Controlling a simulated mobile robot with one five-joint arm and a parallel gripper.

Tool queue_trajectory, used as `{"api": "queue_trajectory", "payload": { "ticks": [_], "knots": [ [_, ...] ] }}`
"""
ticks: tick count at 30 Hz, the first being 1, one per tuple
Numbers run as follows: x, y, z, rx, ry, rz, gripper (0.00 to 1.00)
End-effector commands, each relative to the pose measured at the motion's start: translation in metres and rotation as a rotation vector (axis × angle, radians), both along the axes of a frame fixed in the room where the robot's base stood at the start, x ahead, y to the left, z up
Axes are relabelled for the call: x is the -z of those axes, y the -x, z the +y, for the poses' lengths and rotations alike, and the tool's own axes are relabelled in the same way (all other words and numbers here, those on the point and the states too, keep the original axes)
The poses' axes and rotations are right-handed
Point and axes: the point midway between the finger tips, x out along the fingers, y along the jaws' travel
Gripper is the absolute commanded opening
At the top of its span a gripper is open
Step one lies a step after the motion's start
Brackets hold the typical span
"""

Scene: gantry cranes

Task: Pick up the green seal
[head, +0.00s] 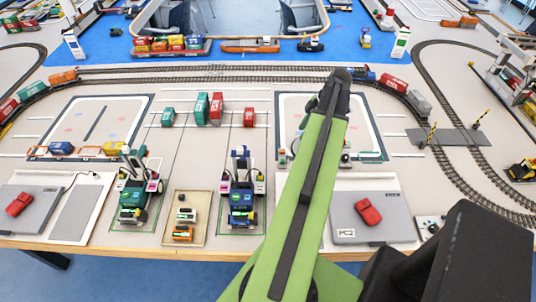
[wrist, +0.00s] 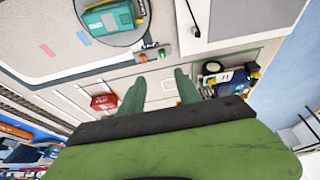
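A small green piece (wrist: 163,51), which looks like the green seal, lies on the pale surface in the wrist view. An orange-red piece (wrist: 142,58) sits close to its left. My gripper (wrist: 160,74) is open, with its two grey-green fingers apart and nothing visible between them. The green piece lies just beyond the fingertips, roughly in line with the gap, and does not appear to be held. In the head view my arm reaches forward over the table and hides part of the area beneath it; I cannot make out the seal clearly there.
A round tray with a teal box (wrist: 108,18) is just beyond the small pieces. A red container (wrist: 103,102) and a blue vehicle (wrist: 232,82) flank the fingers. In the head view, rail tracks (head: 215,73) cross the back and a grey PC2 board (head: 385,228) is at right.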

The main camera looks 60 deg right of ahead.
Motion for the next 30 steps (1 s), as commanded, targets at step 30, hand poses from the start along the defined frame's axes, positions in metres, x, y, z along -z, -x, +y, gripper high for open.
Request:
{"api": "queue_trajectory", "payload": {
  "ticks": [30],
  "knots": [
    [0.114, -0.04, 0.03, -0.004, 0.0, 0.0, 0.4]
  ]
}}
